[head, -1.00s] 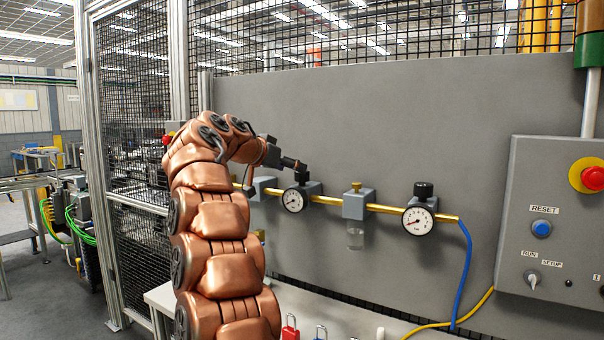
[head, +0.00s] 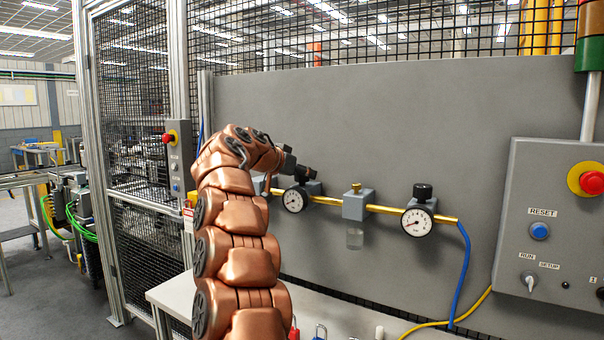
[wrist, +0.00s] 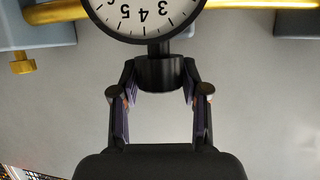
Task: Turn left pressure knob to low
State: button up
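The left pressure regulator (head: 314,187) sits on the yellow pipe on the grey panel, with a round gauge (head: 295,200) on its front. Its black knob is largely hidden by my gripper (head: 301,171) in the head view. In the wrist view the picture is upside down: the black knob (wrist: 161,73) shows below the gauge (wrist: 150,12). My gripper (wrist: 161,80) has one finger on each side of the knob, and the tips appear to touch it. The knob's setting cannot be read.
To the right on the pipe are a filter unit (head: 357,205) and another regulator with black knob (head: 423,192) and gauge (head: 417,222). A control box (head: 552,220) is at far right. A bench (head: 340,318) with padlocks lies below. Space before the panel is clear.

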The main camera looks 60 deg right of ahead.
jog(key=c, duration=0.6)
dwell(1.2)
jog(key=o, duration=1.1)
jog(key=shift+o, duration=0.2)
jog(key=s+v, duration=0.1)
jog(key=v, duration=1.1)
jog(key=shift+w, duration=0.45)
